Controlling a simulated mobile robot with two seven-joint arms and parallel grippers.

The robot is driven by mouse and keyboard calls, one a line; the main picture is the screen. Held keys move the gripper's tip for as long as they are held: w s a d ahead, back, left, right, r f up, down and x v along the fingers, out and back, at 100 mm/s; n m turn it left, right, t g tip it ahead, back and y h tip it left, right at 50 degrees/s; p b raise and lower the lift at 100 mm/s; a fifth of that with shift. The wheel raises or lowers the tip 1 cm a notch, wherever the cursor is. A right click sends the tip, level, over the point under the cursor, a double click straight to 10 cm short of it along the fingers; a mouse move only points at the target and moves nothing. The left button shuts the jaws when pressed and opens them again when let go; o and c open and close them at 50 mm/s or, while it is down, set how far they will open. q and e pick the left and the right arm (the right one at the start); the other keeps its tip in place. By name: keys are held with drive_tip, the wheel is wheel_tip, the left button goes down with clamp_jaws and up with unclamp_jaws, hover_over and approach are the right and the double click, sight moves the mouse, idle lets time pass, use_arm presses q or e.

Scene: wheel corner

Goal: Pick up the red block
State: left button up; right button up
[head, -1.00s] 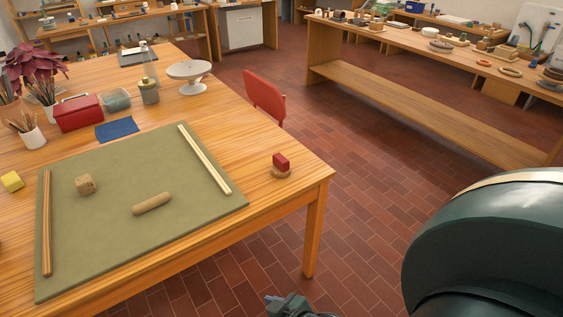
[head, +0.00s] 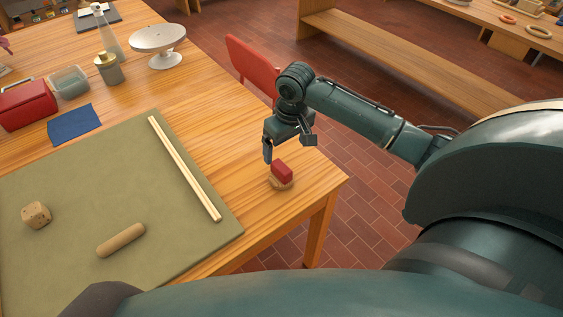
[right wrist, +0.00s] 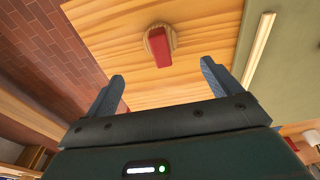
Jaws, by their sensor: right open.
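The red block (head: 282,171) rests on a small round wooden disc (head: 281,183) near the right corner of the wooden table. In the right wrist view the red block (right wrist: 160,48) lies across the disc (right wrist: 173,33), ahead of the fingers and roughly midway between them. My right gripper (head: 287,148) hangs above and just behind the block in the head view, apart from it. Its two fingers (right wrist: 162,85) are spread, with nothing between them. My left gripper is not in view.
A red chair (head: 252,66) stands behind the table edge. Bare tabletop surrounds the disc.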

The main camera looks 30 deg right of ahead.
sight(282, 166)
drive_tip(key=f, duration=0.7)
drive_tip(key=shift+w+a+f, duration=0.1)
drive_tip(key=shift+w+f, duration=0.1)
drive_tip(key=shift+w, duration=0.15)
drive_tip(key=shift+w+f, duration=0.25)
drive_tip(key=shift+f, duration=0.6)
drive_tip(key=shift+w+f, duration=0.2)
drive_tip(key=shift+f, duration=0.7)
drive_tip(key=shift+w+f, duration=0.25)
drive_tip(key=shift+f, duration=0.6)
drive_tip(key=shift+c, duration=0.3)
drive_tip(key=c, duration=1.1)
wheel_tip(282, 166, up, 10)
drive_tip(key=shift+r, duration=0.1)
